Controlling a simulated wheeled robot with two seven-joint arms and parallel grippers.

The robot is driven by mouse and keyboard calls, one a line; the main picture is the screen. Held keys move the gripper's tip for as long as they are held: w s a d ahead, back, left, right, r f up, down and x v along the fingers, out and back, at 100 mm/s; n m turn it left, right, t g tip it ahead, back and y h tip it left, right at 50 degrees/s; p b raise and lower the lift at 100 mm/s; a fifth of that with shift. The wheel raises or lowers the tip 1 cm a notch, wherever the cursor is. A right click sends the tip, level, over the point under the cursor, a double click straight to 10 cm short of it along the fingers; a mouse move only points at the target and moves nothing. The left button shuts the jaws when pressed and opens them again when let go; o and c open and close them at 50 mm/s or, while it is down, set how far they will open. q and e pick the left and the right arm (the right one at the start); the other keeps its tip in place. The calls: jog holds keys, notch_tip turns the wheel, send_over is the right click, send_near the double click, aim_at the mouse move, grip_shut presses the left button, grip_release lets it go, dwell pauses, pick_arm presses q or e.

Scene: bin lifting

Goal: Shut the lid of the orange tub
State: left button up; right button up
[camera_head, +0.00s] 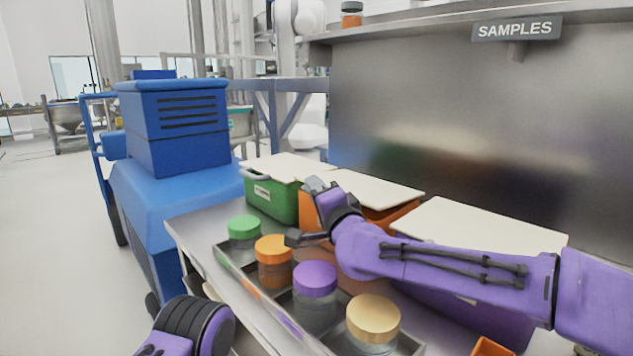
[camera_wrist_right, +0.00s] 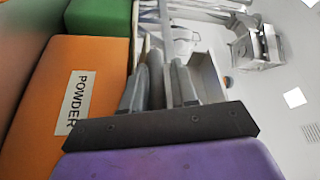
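The orange tub (camera_head: 391,217) stands in the middle of a row of tubs on the metal bench. Its cream lid (camera_head: 380,191) lies over its top; my right arm hides part of the front, so I cannot tell whether it sits fully flush. The tub's orange side with a "POWDER" label also shows in the right wrist view (camera_wrist_right: 50,105). My left gripper is out of view; only part of my left arm shows.
The green tub (camera_head: 283,205) with a cream lid stands left of the orange tub. The purple tub (camera_head: 460,315), also lidded, is to its right. A tray (camera_head: 238,268) of jars with coloured caps lies in front. A blue machine (camera_head: 180,200) stands left of the bench.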

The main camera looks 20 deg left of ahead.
jog(key=s+d+r+p, duration=0.1)
jog(key=s+d+r, duration=0.2)
jog(key=s+r, duration=0.9)
jog(key=shift+s+d+r, duration=0.15)
jog(key=shift+s+d, duration=0.05)
jog(key=shift+s, duration=0.65)
